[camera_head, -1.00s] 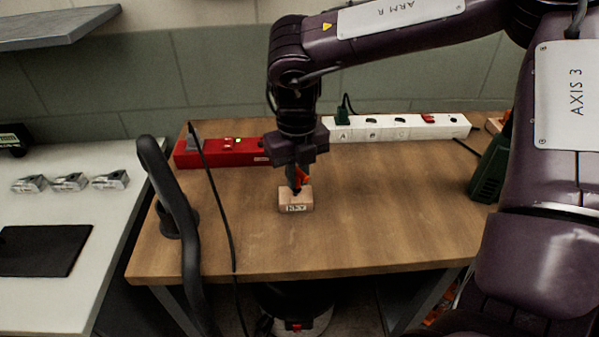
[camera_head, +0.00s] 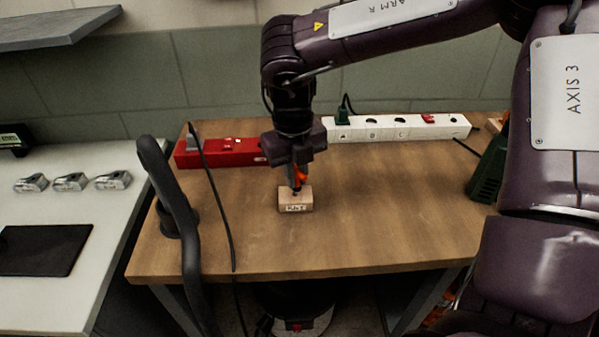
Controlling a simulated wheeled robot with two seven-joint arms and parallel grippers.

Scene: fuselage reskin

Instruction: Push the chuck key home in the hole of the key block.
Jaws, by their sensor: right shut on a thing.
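The key block (camera_head: 295,202) is a small light wooden block with a dark-lettered label on its front, standing on the wooden table. The chuck key (camera_head: 301,174), of which an orange-red part shows, is between the fingers of my right gripper (camera_head: 296,176), directly above the block. My right gripper is shut on the key and points down. The key's lower end meets the top of the block; how deep it sits in the hole is too small to tell. My left gripper is not in view.
A dark hose (camera_head: 176,200) and a thin cable (camera_head: 222,215) run down at the left. A green tool (camera_head: 489,172) stands at the right. The table's front is clear.

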